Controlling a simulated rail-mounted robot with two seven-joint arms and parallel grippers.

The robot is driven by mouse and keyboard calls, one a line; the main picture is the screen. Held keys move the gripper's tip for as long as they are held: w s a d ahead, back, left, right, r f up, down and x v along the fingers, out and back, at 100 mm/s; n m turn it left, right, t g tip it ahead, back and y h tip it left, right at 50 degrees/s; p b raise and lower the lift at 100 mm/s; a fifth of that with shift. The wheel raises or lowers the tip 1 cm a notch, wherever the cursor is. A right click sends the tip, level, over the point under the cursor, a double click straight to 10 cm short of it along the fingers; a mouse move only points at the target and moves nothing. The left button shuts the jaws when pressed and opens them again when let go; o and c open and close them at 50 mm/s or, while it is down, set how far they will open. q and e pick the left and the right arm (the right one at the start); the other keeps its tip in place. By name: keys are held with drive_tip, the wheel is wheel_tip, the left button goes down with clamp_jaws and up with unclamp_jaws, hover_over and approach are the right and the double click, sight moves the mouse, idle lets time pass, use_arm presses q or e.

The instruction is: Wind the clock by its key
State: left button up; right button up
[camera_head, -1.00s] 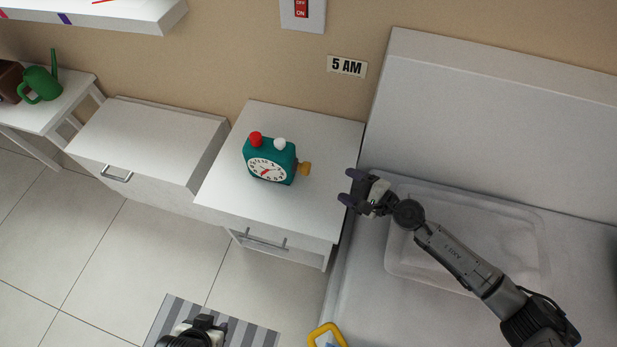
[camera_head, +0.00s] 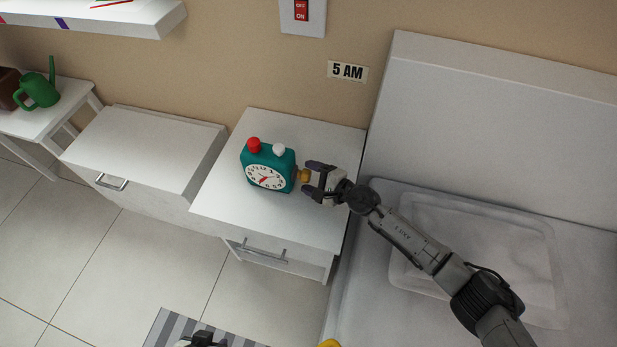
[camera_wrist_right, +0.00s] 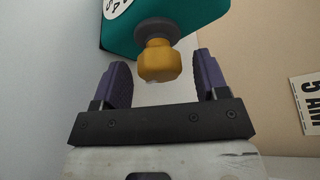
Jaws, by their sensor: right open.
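The teal alarm clock (camera_head: 267,169) stands upright on the white nightstand, with a white dial, a red knob and a white knob on top. Its yellow key (camera_head: 303,175) sticks out of its right side. My right gripper (camera_head: 308,180) is open at the key. In the right wrist view the yellow key (camera_wrist_right: 159,61) lies between and just ahead of the two open fingers (camera_wrist_right: 160,78), with a gap on both sides. My left gripper (camera_head: 203,340) is only partly in view at the bottom edge, and its fingers cannot be made out.
The nightstand (camera_head: 235,208) has a drawer with a handle. A bed (camera_head: 480,130) stands right of it, under my right arm. Another white cabinet (camera_head: 150,140) and a green watering can (camera_head: 40,90) are at left. A "5 AM" sign (camera_head: 347,71) hangs on the wall.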

drive_tip(key=shift+w+a, duration=0.25)
drive_tip(key=shift+a, duration=0.15)
drive_tip(key=shift+c, duration=0.2)
drive_tip(key=c, duration=0.9)
